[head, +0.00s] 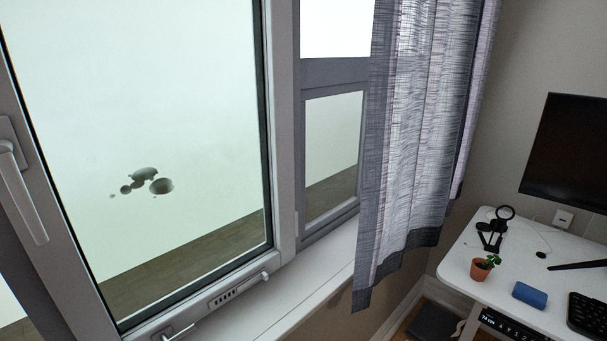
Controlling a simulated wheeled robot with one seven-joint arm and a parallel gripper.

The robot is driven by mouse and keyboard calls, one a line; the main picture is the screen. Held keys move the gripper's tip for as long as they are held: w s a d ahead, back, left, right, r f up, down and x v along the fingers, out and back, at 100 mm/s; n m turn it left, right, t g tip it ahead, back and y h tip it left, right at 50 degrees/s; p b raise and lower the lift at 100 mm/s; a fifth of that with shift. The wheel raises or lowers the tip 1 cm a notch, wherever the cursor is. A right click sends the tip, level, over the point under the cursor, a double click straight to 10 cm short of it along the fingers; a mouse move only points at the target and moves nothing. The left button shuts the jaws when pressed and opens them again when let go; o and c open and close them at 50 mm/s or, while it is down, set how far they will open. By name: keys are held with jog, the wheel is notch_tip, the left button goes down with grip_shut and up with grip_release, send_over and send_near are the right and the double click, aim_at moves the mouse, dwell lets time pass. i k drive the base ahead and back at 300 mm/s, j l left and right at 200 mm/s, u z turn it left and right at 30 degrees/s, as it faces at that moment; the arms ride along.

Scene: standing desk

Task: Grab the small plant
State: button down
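The small plant (485,267) has green leaves and stands upright in a terracotta-coloured pot. It is on the white desk (463,259), close to the desk's left front edge, at the lower right of the head view. Nothing covers it. My gripper does not show in this view.
A blue box-like object (529,295) lies right of the plant, with a black keyboard (590,315) beyond it. A black stand-like object (494,230) is behind the plant. A monitor (568,150) is at the right. A window (140,150) and grey curtain (420,130) fill the left and middle.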

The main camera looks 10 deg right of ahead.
aim_at(481, 268)
jog(key=i+j+z, duration=0.2)
jog(key=i+z, duration=0.25)
jog(key=i+j+z, duration=0.2)
jog(key=z, duration=0.2)
jog(key=i+j+z, duration=0.25)
jog(key=j+z, duration=0.2)
